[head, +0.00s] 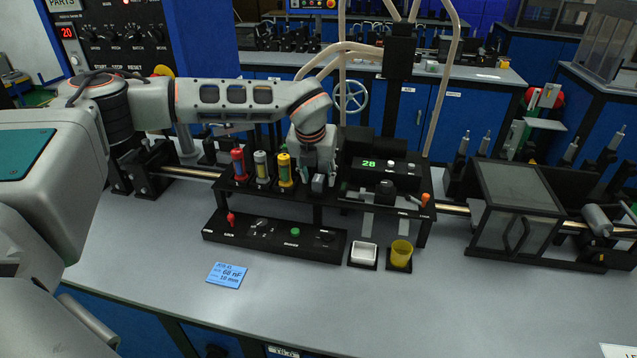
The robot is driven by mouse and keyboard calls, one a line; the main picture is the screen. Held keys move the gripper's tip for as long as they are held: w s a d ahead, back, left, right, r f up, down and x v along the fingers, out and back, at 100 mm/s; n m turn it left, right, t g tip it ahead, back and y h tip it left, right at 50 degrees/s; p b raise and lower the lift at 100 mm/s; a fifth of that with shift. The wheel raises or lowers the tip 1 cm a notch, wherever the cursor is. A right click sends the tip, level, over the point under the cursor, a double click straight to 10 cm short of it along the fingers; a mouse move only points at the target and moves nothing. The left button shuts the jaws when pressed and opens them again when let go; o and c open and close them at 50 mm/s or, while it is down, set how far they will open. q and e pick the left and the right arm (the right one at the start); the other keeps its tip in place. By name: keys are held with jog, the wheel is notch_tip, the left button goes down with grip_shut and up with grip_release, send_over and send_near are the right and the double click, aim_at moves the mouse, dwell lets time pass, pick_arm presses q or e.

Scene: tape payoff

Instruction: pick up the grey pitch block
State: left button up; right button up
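The grey pitch block (318,184) appears to be the small grey block on the black raised shelf, right of the yellow-topped cylinder. My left gripper (319,180) reaches in from the left and points down over this block. Its fingers look spread, one on each side of the block, with a small gap showing. Whether either finger touches the block is too small to tell. The gripper's body hides what lies just behind. My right gripper is not in view.
Red (238,165), grey (262,167) and yellow (285,170) cylinders stand close left of the gripper. A display unit (378,172) is to the right.

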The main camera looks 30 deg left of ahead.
pick_arm(q)
grip_shut()
jog(key=shift+r, duration=0.1)
